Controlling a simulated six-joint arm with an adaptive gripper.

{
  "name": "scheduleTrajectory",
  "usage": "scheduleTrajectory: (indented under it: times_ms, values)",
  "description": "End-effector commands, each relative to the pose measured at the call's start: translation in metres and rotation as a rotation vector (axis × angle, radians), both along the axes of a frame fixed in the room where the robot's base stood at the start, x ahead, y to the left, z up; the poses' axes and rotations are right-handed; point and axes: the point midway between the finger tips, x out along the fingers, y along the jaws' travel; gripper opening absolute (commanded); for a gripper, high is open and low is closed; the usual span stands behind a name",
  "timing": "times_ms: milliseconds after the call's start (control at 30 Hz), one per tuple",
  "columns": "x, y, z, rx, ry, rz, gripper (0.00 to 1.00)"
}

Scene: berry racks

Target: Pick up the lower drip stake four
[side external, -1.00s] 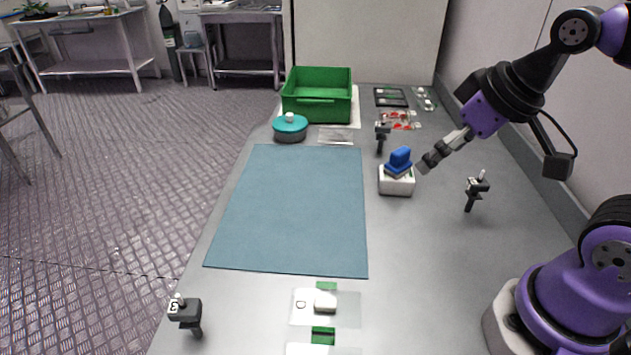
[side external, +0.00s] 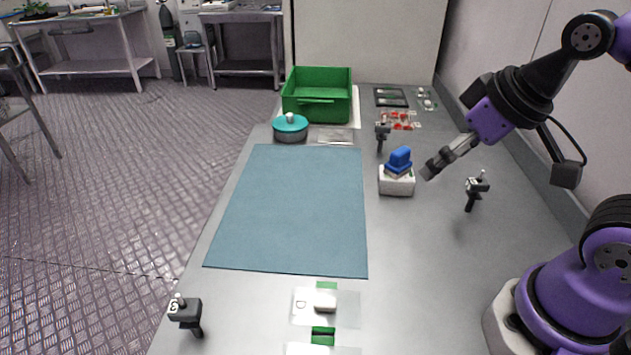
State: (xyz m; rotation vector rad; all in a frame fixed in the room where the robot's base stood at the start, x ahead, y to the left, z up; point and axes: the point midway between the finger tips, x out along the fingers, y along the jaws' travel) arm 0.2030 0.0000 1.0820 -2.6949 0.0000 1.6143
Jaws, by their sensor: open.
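Three dark drip stakes with pale tips stand on the grey table. One stake (side external: 185,313) is at the near left and bears a white mark like a 3. Another stake (side external: 475,192) is at the right, and a third stake (side external: 382,136) is farther back. I cannot read a number on these two, so I cannot tell which is four. My gripper (side external: 427,174) is open and empty, above the table between the right stake and a white block. It is to the left of the right stake, apart from it.
The white block (side external: 397,186) with a blue top stands left of my gripper. A blue-green mat (side external: 290,210) covers the middle. A green crate (side external: 318,108) and teal-lidded pot (side external: 290,126) are at the back. Clear plates (side external: 350,306) lie in front.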

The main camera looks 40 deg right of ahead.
Motion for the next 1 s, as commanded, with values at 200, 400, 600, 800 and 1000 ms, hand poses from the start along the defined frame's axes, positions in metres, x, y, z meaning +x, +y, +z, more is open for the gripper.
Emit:
scheduleTrajectory:
  times_ms: [200, 400, 600, 800, 1000]
  values:
    - [0.000, 0.000, 0.000, 0.000, 0.000, 0.000, 0.79]
    - [0.000, 0.000, 0.000, 0.000, 0.000, 0.000, 0.79]
    - [0.005, -0.001, 0.003, -0.002, 0.003, 0.000, 0.79]
    - [0.055, -0.020, 0.021, -0.012, 0.035, 0.007, 0.79]
    - [0.136, -0.075, 0.017, -0.016, 0.074, 0.032, 0.79]
